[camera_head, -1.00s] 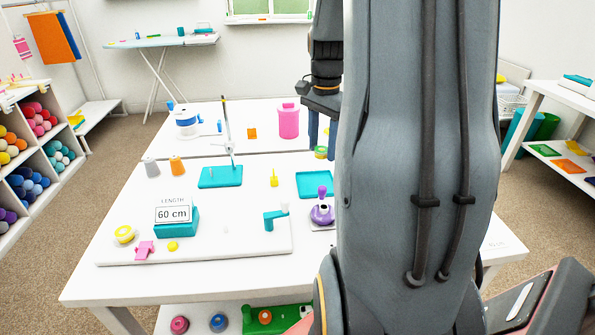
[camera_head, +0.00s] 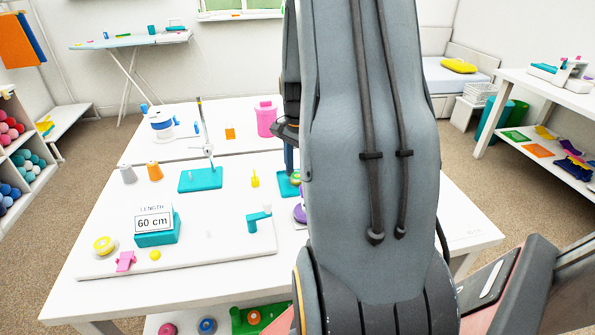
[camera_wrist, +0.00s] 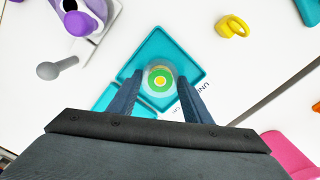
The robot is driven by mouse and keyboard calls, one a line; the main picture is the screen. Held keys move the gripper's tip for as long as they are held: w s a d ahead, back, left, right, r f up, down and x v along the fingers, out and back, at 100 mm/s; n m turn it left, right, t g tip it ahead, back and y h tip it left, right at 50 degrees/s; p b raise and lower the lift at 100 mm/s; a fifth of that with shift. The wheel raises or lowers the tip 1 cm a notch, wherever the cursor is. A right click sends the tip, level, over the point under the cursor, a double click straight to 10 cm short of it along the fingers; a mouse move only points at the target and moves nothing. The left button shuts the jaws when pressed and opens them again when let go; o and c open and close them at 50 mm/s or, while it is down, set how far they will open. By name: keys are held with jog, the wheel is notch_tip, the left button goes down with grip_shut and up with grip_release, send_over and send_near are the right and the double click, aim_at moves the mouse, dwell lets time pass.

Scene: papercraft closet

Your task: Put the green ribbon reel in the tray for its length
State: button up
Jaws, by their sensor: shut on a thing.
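The green ribbon reel (camera_wrist: 160,80), with a yellow middle and a pale clear rim, is between the two fingers of my gripper (camera_wrist: 159,84), which is shut on it. In the wrist view the reel appears over a teal tray (camera_wrist: 190,55); I cannot tell whether it touches the tray floor. A second teal tray (camera_wrist: 108,99) lies beside it, partly hidden by a finger. In the head view the reel (camera_head: 295,178) shows at the teal tray (camera_head: 284,190), both partly hidden by my arm. The length display (camera_head: 154,222) reads 60 cm.
A purple device (camera_wrist: 85,15) with a grey knob stands near the trays. A yellow item (camera_wrist: 232,26) lies across from it, and a pink container (camera_head: 266,118) stands farther back. A teal stand (camera_head: 201,179) with a post is left of the tray. White table separates them.

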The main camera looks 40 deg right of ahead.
jog(key=shift+f, duration=0.1)
jog(key=o, duration=0.7)
jog(key=shift+o, duration=0.2)
notch_tip(320, 180, up, 12)
jog(key=b, duration=0.1)
jog(key=shift+r, duration=0.2)
